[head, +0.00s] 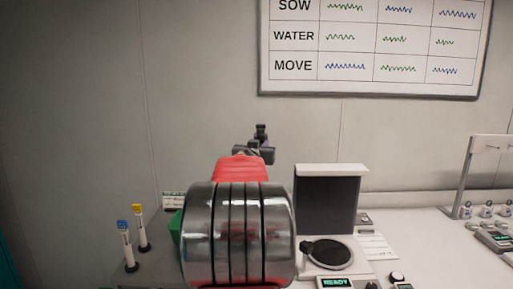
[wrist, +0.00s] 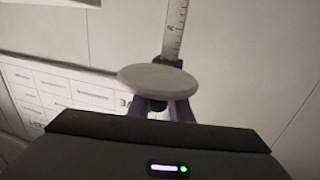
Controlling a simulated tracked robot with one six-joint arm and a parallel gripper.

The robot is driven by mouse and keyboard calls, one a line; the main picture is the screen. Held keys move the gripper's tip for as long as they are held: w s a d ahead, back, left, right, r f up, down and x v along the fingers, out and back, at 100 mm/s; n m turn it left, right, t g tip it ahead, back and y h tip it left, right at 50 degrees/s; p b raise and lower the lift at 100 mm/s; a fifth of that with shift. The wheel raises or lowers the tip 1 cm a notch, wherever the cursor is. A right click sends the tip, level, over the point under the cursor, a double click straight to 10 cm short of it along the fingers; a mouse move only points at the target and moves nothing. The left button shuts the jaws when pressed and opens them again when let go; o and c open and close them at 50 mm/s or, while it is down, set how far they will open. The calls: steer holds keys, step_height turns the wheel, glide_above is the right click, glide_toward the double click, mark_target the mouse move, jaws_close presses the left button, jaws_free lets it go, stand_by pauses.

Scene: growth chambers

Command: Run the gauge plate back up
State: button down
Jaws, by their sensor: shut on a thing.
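In the wrist view the gauge plate (wrist: 158,80) is a pale, flat round disc in front of an upright ruled scale (wrist: 176,32). My gripper (wrist: 168,108) has purplish fingers just below and behind the disc. They are shut on the gauge plate, with a small dark part between them; the disc hides the exact contact. In the head view my arm's large metal joint and red link block the middle. The plate and scale cannot be made out there, and dark parts just above the red link are too small to tell.
A white device with a dark upright panel (head: 327,203) and a round black pad (head: 328,254) stands right of my arm. Blue-topped (head: 126,245) and yellow-topped (head: 141,228) sticks stand at left. A wall chart (head: 370,45) hangs above. A rack (head: 486,180) is far right.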

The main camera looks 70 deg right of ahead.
steer(key=c, duration=1.8)
jaws_free()
steer(key=shift+w+a+r, duration=0.15)
steer(key=shift+r, duration=0.7)
steer(key=shift+f, duration=0.2)
steer(key=shift+f, duration=0.1)
steer(key=shift+a, duration=0.5)
steer(key=s+a, duration=0.2)
steer(key=a, duration=1)
steer(key=shift+s+a, duration=0.25)
steer(key=shift+s, duration=0.15)
